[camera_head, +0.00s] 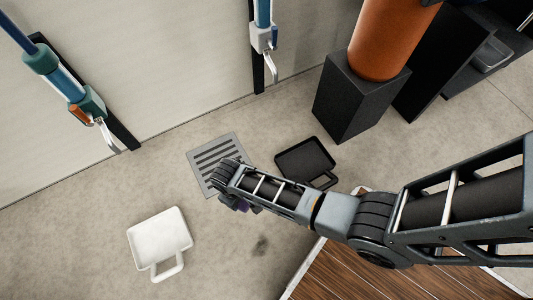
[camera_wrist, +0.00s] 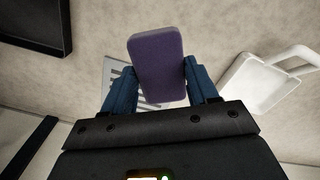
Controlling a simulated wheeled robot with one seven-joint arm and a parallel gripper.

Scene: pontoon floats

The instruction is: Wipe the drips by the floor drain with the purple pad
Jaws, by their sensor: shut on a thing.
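My gripper (camera_wrist: 159,72) is shut on the purple pad (camera_wrist: 157,62), a rounded block held between its two blue fingers. In the head view, the pad (camera_head: 240,206) shows only as a small purple patch under my wrist. The slatted grey floor drain (camera_head: 211,154) lies near the wall, its lower right part hidden by my arm. In the wrist view the drain (camera_wrist: 117,84) shows partly behind the pad. A dark smudge (camera_head: 262,244) marks the floor below the drain. I cannot tell whether the pad touches the floor.
A white handled tray (camera_head: 160,240) lies at left and a black handled tray (camera_head: 305,159) right of the drain. A black block (camera_head: 358,100) bears an orange cylinder (camera_head: 388,38). Wooden planks (camera_head: 370,275) are at lower right. Floor between the white tray and smudge is clear.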

